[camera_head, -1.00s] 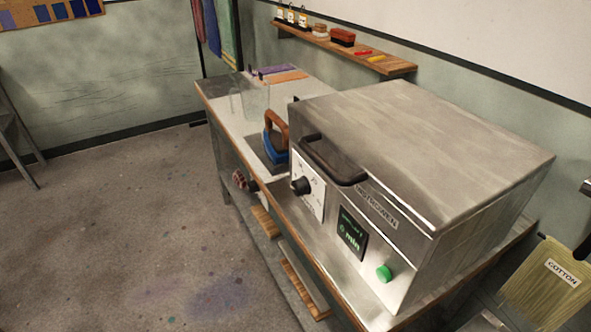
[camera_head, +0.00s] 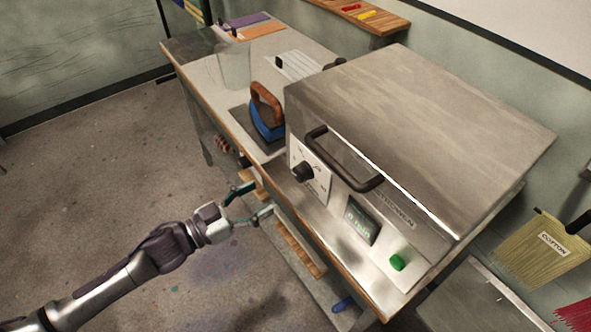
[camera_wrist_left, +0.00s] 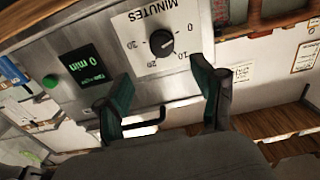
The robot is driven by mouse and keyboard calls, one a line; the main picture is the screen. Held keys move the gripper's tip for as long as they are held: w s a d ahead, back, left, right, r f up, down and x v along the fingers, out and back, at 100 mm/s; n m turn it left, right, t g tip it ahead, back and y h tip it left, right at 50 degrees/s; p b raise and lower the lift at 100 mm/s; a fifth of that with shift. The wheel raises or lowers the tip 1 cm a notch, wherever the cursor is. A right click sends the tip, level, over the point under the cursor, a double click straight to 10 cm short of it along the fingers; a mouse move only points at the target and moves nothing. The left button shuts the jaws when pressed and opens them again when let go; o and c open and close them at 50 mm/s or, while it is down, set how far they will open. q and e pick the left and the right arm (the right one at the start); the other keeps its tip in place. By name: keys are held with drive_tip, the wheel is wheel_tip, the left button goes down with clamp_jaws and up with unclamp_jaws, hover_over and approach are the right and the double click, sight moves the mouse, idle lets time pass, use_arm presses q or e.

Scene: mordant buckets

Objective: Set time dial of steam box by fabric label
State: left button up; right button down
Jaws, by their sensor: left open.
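The steam box (camera_head: 430,130) is a large steel box with a dark handle on the table. Its black time dial (camera_head: 303,171) sits on a white plate on the front; the wrist view shows the dial (camera_wrist_left: 160,43) with "MINUTES" and numbers around it. The green-lit display (camera_wrist_left: 85,66) reads "0 min". The fabric label (camera_head: 553,243) reads "COTTON" and is on a yellowish cloth hanging at the right. My left gripper (camera_head: 252,200) is open and empty, in front of and below the dial, apart from it. My right gripper is not in view.
A green button (camera_head: 398,262) is on the box front, right of the display. A blue iron (camera_head: 267,120) with a brown handle and a clear container (camera_head: 233,65) stand left of the box on the table (camera_head: 195,55). Floor in front is free.

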sight(297, 176)
use_arm(q)
drive_tip(key=p+x, duration=0.2)
drive_tip(key=x, duration=0.8)
drive_tip(key=shift+w+a, duration=0.1)
drive_tip(key=shift+w+d, duration=0.3)
drive_tip(key=shift+d, duration=0.15)
drive_tip(key=c, duration=1.1)
drive_tip(key=shift+c, duration=0.2)
